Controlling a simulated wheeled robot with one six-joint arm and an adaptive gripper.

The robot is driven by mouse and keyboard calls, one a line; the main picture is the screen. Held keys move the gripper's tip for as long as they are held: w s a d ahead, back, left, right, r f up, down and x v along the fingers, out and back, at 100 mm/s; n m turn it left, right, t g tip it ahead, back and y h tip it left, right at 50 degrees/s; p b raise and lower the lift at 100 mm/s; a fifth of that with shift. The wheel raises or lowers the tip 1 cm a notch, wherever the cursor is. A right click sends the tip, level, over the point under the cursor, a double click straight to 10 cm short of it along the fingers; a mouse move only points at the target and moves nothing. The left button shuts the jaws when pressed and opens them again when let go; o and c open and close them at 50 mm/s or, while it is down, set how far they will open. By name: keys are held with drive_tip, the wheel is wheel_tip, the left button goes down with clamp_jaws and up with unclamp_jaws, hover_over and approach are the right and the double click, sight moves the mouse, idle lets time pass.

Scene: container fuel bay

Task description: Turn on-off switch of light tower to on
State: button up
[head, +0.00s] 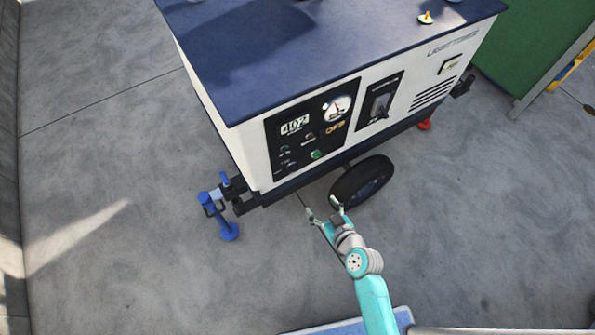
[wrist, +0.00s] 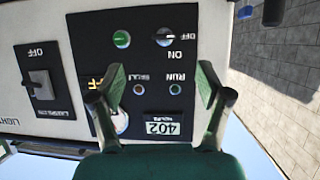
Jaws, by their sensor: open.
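The light tower (head: 215,95) is a white cabinet with a dark blue top. Its black control panel (head: 272,139) faces me. In the wrist view the panel appears upside down, with the small on-off rotary switch (wrist: 164,37) near the top, beside OFF and ON labels. Its handle looks turned towards OFF. My gripper (head: 322,207) is open and empty, below and in front of the panel in the head view. In the wrist view its two fingers (wrist: 160,88) frame the panel, apart from the switch.
A green button (wrist: 121,39) is beside the switch. A separate breaker lever (wrist: 41,85) marked OFF is on another plate. A black wheel (head: 362,182) and a blue jack stand (head: 226,226) are under the cabinet. The concrete floor (head: 110,215) is clear at left.

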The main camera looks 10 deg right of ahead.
drive_tip(key=n+y, duration=0.1)
approach(294, 168)
drive_tip(key=x, duration=0.7)
drive_tip(key=shift+w+a+f, duration=0.1)
drive_tip(key=shift+w, duration=0.1)
drive_tip(key=c, duration=1.2)
drive_tip(key=shift+o, duration=0.2)
